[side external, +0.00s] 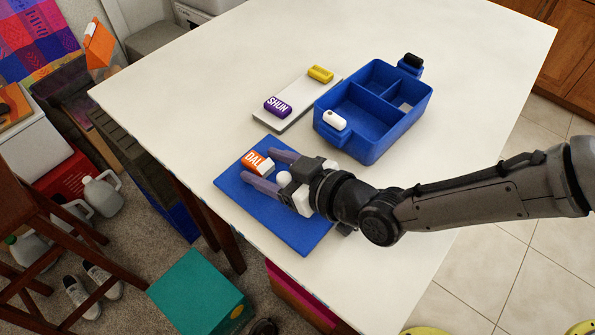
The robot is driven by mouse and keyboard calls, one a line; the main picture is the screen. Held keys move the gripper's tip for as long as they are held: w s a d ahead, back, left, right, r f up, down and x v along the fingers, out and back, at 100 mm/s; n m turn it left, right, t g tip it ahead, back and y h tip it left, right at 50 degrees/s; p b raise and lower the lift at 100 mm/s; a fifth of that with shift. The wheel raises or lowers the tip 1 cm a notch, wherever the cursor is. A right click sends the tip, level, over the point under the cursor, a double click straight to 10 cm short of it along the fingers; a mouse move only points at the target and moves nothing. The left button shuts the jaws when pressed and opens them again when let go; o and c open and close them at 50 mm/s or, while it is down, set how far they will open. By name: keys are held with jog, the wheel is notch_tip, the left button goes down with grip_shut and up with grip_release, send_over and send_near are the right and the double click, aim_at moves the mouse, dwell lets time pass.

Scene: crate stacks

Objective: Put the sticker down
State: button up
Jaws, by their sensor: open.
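An orange block with white lettering (252,158) and a white end lies at the far left part of the blue mat (308,238). It may be the sticker; I cannot tell. My gripper (260,167) is low over the mat, with its two fingers apart on either side of the block's near end. The gripper is open; whether a finger touches the block cannot be seen. A white round thing (284,179) shows between the fingers close to the palm. My gripper and arm hide part of the mat.
A blue divided crate (371,149) stands right of a pale board (298,110). A white piece (334,120) and a black piece (413,60) are at its ends. The board bears a purple lettered block (277,106) and a yellow block (320,74). The far table is clear.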

jog(key=v, duration=1.2)
jog(key=shift+r, duration=0.1)
jog(key=w+d+r+m+g+h, duration=0.15)
jog(key=d+r, duration=0.25)
jog(key=d, duration=0.9)
jog(key=w+d+r+m+t+h, duration=0.1)
jog(key=d+r+m+h, duration=0.25)
jog(key=d, duration=0.85)
jog(key=s+d+f+m+g+h, duration=0.1)
jog(key=s+d+m+g+h, duration=0.2)
jog(key=s+d, duration=1.3)
jog(key=d+m+h, duration=0.1)
jog(key=d, duration=0.2)
jog(key=shift+w+a, duration=0.1)
